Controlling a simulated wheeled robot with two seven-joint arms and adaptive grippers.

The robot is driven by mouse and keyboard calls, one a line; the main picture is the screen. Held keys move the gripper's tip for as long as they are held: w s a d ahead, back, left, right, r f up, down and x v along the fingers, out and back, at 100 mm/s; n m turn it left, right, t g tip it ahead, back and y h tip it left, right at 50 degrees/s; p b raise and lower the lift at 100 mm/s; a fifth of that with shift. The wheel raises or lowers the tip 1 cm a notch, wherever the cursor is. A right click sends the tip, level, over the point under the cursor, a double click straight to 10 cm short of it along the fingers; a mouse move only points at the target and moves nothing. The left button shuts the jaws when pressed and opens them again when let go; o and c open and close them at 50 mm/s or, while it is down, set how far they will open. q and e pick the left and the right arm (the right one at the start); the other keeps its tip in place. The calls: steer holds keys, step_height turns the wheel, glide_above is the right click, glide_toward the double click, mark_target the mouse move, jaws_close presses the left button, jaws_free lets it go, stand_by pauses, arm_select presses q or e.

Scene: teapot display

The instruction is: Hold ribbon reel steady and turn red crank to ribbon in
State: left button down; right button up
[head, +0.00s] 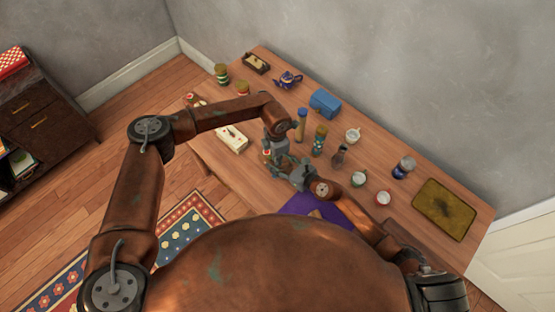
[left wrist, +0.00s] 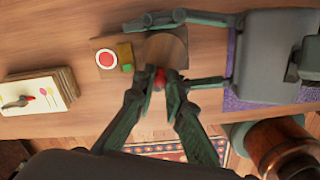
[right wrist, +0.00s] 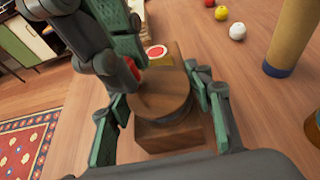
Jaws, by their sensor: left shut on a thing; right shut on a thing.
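The ribbon reel (right wrist: 162,92) is a round wooden disc on a square wooden base. It also shows in the left wrist view (left wrist: 166,50). The red crank knob (left wrist: 159,79) is at its edge, and its red shows in the right wrist view (right wrist: 132,68). My left gripper (left wrist: 160,82) is shut on the red knob, its fingers hiding part of it. My right gripper (right wrist: 160,108) has one finger on each side of the reel and grips it. In the head view my left gripper (head: 270,158) and right gripper (head: 294,176) meet and hide most of the reel.
A red-and-white disc (left wrist: 107,60) with a green piece lies close by the reel. A stack of cards or books (head: 232,138) is left. A purple cloth (head: 312,204) lies near the front edge. A blue box (head: 325,102), teapot (head: 288,80), jars and cups stand behind; a yellowish tray (head: 444,210) is far right.

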arm_select(q)
steer(key=m, duration=0.3)
steer(key=shift+w+a+m, duration=0.15)
steer(key=shift+w+m, duration=0.15)
steer(key=shift+w, duration=0.1)
steer(key=shift+w+m, duration=0.15)
steer(key=shift+m, duration=0.75)
steer(key=shift+w+m, duration=0.15)
steer(key=shift+m, duration=0.75)
steer(key=c, duration=2)
jaws_free()
steer(key=shift+o, duration=0.2)
step_height(320, 180, up, 12)
